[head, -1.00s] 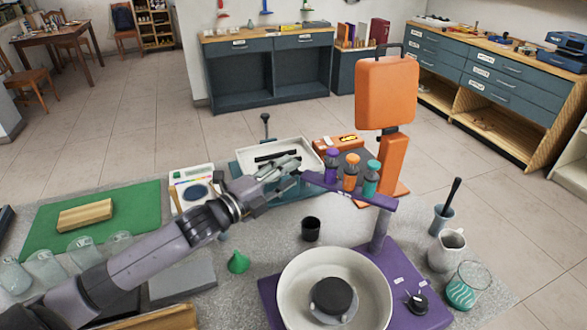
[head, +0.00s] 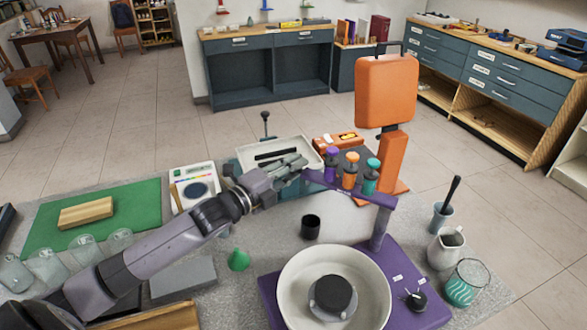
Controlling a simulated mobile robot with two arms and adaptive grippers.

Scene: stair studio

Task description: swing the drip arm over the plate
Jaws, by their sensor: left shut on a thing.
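The purple drip arm (head: 355,192) reaches left from the top of its post on a purple base (head: 386,262). It points toward the back left, away from the space above the plate. The plate, a round white dish-like disc with a raised rim (head: 286,287), sits on the base with a dark round piece in its middle. My left gripper (head: 299,170) is shut on the free end of the drip arm; its fingertips partly hide that end. My right gripper is not in view.
Bottles with purple, orange and teal caps (head: 350,171) stand just behind the drip arm. A black cup (head: 310,227) and green funnel (head: 239,259) stand left of the plate. A white pitcher (head: 444,250) and teal-patterned glass (head: 465,285) stand right of the base.

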